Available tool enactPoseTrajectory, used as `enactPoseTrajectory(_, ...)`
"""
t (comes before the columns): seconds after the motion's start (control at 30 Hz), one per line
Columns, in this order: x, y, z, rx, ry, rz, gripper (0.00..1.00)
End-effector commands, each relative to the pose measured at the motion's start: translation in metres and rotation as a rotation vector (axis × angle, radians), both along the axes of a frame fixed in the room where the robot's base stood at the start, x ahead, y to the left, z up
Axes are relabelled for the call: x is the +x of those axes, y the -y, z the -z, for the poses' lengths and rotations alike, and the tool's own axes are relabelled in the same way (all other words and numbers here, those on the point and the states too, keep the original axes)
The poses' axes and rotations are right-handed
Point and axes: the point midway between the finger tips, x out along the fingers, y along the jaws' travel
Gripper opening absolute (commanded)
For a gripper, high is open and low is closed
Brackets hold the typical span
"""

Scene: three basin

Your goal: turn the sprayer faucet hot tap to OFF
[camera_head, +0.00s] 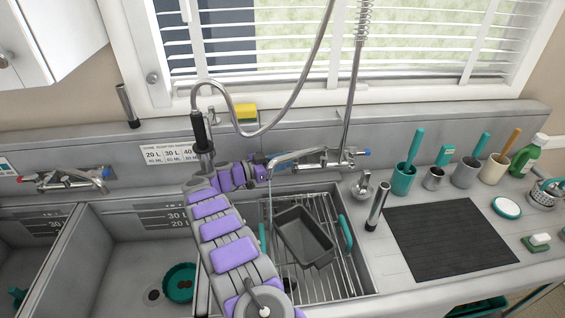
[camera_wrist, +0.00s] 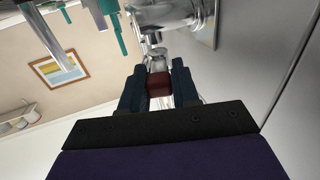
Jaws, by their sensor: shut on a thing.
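The sprayer faucet (camera_head: 310,156) is a chrome wall fixture above the right basin, with a tall spring hose. My gripper (camera_head: 264,164) is at the left end of the fixture, and my arm and the spout partly hide that end in the head view. In the wrist view, my gripper (camera_wrist: 159,88) is shut on a dark red tap knob (camera_wrist: 160,78), with one finger on each side. Chrome fittings (camera_wrist: 155,52) show just beyond the knob. A thin pale stream appears below the spout.
A dark grey pan (camera_head: 303,238) lies on the rack in the right basin. A second faucet (camera_head: 75,179) is at the left. A yellow sponge (camera_head: 246,112) sits on the ledge behind. Cups with utensils (camera_head: 403,180) stand on the right counter.

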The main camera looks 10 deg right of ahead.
Motion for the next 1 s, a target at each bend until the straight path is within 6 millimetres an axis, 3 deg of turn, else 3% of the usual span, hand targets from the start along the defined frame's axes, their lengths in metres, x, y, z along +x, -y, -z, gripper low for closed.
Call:
enactPoseTrajectory(0.7, 0.0020, -0.0012, -0.0023, -0.002, 0.004, 0.031, 0.00)
enactPoseTrajectory(0.73, 0.0021, -0.0011, -0.0025, -0.002, 0.005, 0.031, 0.31)
enactPoseTrajectory(0.93, 0.0016, 0.0000, -0.0021, -0.002, 0.004, 0.033, 0.50)
enactPoseTrajectory(1.0, 0.0014, 0.0004, -0.0020, -0.001, 0.003, 0.034, 0.51)
